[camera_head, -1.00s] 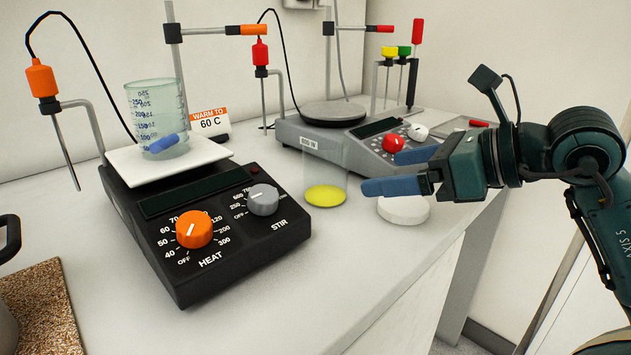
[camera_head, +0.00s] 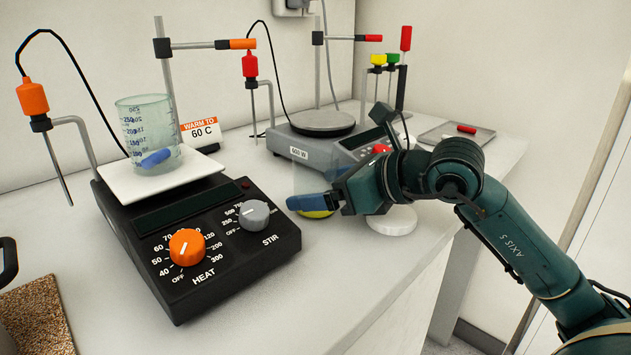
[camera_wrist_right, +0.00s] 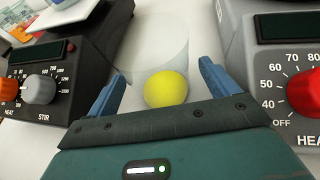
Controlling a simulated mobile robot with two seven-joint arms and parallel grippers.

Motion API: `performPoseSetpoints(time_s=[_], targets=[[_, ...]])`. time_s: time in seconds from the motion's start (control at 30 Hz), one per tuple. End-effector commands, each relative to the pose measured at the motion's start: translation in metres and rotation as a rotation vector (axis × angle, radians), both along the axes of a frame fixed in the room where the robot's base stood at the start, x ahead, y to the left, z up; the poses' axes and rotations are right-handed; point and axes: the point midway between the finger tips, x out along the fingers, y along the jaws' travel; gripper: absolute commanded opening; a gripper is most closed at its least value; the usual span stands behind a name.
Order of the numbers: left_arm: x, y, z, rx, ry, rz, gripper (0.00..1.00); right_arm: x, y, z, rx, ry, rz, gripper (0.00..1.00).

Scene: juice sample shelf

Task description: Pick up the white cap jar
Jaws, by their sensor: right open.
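A clear cylindrical jar with a yellow round part at its bottom (camera_head: 317,214) stands on the bench between the two hot plates. A white round lid-like disc (camera_head: 392,221) lies on the bench under my right wrist; I cannot tell whether it belongs to a jar. My right gripper (camera_head: 305,195) is open, at the clear jar and partly hiding it. In the right wrist view, the jar's yellow part (camera_wrist_right: 166,89) shows between the two blue fingers, and its clear wall (camera_wrist_right: 155,40) rises just beyond them. Nothing is gripped. My left gripper is not in view.
A black hot plate (camera_head: 205,240) bearing a beaker (camera_head: 150,125) stands close to the left of the gripper. A grey hot plate (camera_head: 300,153) is behind it. A small tray (camera_head: 457,133) lies at the back right. The bench's edge is at the right.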

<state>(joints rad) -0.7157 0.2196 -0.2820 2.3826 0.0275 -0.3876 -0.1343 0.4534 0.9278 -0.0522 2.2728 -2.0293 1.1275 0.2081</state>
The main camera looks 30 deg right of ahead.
Motion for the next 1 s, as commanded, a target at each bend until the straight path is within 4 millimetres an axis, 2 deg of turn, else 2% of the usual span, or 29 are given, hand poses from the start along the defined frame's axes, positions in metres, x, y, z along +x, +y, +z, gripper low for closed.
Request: performPoseSetpoints(time_s=[0.13,0.37,0.9,1.0], targets=[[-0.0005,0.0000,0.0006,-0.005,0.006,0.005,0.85,0.0093,0.0063,-0.0043,0.001,-0.001,0.001,0.86],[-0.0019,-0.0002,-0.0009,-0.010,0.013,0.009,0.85,0.0099,0.0064,-0.0054,-0.001,0.000,0.000,0.86],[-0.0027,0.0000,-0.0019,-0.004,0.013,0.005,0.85,0.0096,0.0062,-0.0055,-0.001,0.000,0.000,0.42],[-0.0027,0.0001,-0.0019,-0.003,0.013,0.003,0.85,0.0096,0.0062,-0.0051,-0.001,0.000,0.000,0.37]])
